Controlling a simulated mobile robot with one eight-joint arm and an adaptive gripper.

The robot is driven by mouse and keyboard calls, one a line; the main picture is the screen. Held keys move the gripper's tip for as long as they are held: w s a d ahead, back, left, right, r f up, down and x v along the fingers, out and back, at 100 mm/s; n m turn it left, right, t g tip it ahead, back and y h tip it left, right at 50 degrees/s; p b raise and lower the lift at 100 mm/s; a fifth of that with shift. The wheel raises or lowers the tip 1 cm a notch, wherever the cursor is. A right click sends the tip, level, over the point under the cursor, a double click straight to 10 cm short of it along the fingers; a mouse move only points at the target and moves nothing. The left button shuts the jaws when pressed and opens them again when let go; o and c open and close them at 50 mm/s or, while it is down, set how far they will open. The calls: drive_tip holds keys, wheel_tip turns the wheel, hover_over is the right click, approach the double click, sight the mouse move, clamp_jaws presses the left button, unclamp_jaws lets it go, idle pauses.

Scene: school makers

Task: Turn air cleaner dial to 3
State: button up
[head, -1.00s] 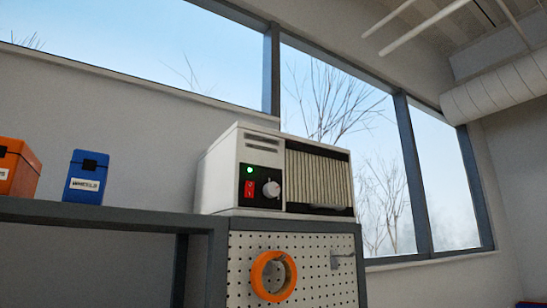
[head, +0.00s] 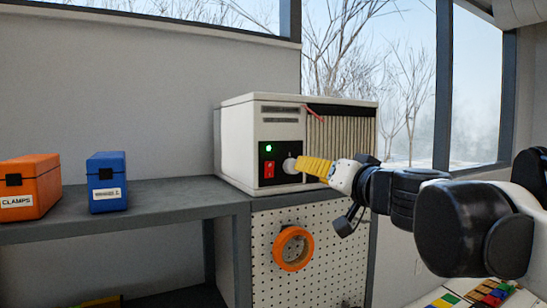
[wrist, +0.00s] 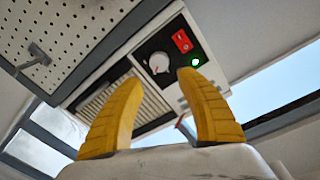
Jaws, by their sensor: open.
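The air cleaner (head: 236,142) is a white box with a pleated filter front, on the end of the grey shelf. Its black control panel carries a pale round dial (head: 289,165), a red switch (head: 268,169) and a lit green light (head: 268,148). My gripper (head: 299,164) has yellow fingers and reaches in from the right, its tips close to the dial. In the wrist view my gripper (wrist: 158,78) is open and empty. The dial (wrist: 159,62) shows between and beyond the fingertips. I cannot read its setting, nor tell whether a finger touches it.
An orange clamps box (head: 30,188) and a blue box (head: 107,182) stand on the shelf (head: 165,195) to the left. A pegboard (head: 330,235) with an orange ring (head: 293,248) is below the air cleaner. Windows are behind. Colourful pieces lie at the lower right.

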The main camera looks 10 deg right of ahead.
sight(292, 166)
drive_tip(key=p+x, duration=0.2)
drive_tip(key=x, duration=0.7)
drive_tip(key=shift+w+a+f, duration=0.1)
drive_tip(key=shift+w+f, duration=0.05)
drive_tip(key=shift+w, duration=0.1)
drive_tip(key=c, duration=0.9)
